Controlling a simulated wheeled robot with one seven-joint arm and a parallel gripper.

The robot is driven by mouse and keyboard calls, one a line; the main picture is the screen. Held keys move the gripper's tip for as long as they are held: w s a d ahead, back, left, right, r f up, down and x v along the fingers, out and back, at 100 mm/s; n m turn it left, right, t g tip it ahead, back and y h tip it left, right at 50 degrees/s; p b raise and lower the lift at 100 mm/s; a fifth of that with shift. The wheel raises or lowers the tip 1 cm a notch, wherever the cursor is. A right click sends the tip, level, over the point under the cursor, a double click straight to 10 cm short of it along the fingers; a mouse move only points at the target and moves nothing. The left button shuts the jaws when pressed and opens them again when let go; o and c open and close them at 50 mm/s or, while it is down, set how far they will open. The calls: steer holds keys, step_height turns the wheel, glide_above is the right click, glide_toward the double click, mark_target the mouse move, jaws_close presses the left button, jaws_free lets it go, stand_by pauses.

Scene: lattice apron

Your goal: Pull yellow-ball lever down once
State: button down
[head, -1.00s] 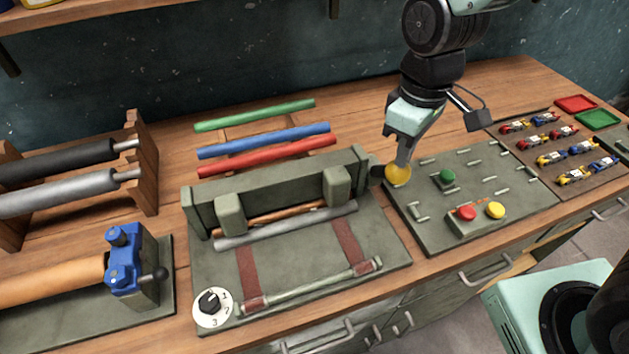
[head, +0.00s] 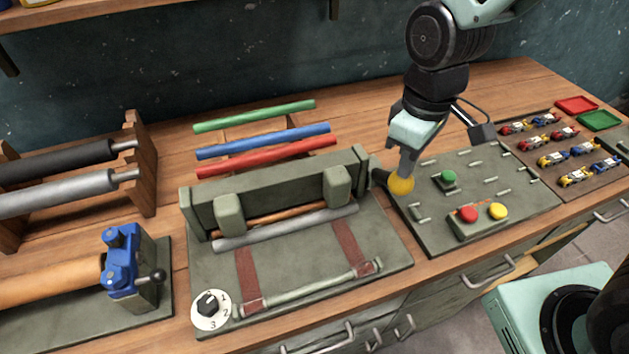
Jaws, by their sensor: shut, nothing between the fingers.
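The yellow ball (head: 401,187) is on the end of a dark lever (head: 380,177) at the right side of the green press-like fixture (head: 270,190). My gripper (head: 405,171) is shut and empty, pointing down with its fingertips at the top of the ball. They seem to touch it, but the exact contact is hard to tell. The fingers hide part of the ball's upper edge.
A green panel (head: 440,228) with a green button (head: 449,176), a red button (head: 467,214) and a yellow button (head: 498,211) lies right beside the lever. A numbered dial (head: 208,309) is at front left. Coloured rods lie behind the fixture.

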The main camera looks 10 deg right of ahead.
mark_target(408, 185)
steer(key=shift+f, duration=0.15)
steer(key=shift+s+d+f+b, duration=0.1)
steer(key=shift+s+f+b, duration=0.25)
steer(key=shift+f, duration=0.25)
steer(key=shift+s+f+b, duration=0.25)
steer(key=shift+f+b, duration=0.1)
steer(key=shift+f, duration=0.1)
steer(key=shift+s+d+f+b, duration=0.1)
steer(key=shift+s+f+b, duration=0.2)
steer(key=shift+f, duration=0.3)
